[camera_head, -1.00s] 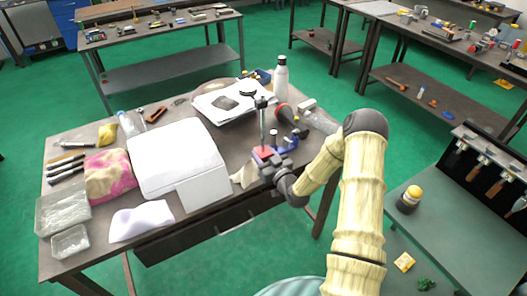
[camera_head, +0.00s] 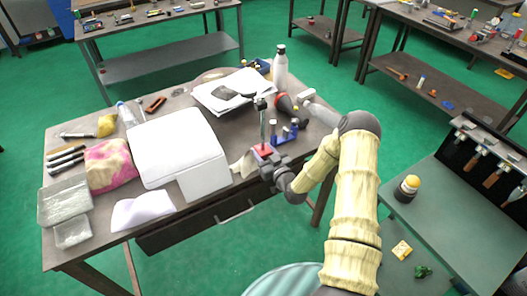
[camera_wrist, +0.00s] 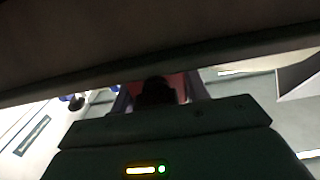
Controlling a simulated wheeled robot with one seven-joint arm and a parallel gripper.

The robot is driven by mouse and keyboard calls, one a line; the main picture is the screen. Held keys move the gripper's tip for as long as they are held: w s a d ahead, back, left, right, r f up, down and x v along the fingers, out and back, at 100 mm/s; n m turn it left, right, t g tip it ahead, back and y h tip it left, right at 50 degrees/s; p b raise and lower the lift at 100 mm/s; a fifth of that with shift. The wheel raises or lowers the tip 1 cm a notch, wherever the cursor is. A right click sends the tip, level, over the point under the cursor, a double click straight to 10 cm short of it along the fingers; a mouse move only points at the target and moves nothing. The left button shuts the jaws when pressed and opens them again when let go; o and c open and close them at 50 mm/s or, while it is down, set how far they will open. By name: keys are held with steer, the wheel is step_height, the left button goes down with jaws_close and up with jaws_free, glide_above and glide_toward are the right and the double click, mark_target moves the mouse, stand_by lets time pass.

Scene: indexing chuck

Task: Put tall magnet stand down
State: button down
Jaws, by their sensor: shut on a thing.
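The tall magnet stand has a red base (camera_head: 263,151), a thin upright rod (camera_head: 262,125) and a dark top, and stands upright at the front right part of the cluttered table (camera_head: 232,206). My gripper (camera_head: 268,160) is shut on its base from the front. In the dark wrist view a red patch of the stand (camera_wrist: 180,86) shows between the fingers, partly hidden by a dark round shape. I cannot tell whether the base touches the tabletop.
A blue fixture (camera_head: 285,133) is just right of the stand.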

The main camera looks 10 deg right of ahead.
steer(key=c, duration=1.2)
jaws_free()
steer(key=shift+f, duration=0.15)
steer(key=o, duration=0.5)
steer(key=shift+r, duration=0.3)
steer(key=shift+s+d+f, duration=0.1)
steer(key=shift+s+f, duration=0.1)
steer(key=shift+s, duration=0.15)
steer(key=b+v, duration=0.4)
steer(key=v, duration=0.7)
steer(key=shift+s+r, duration=0.15)
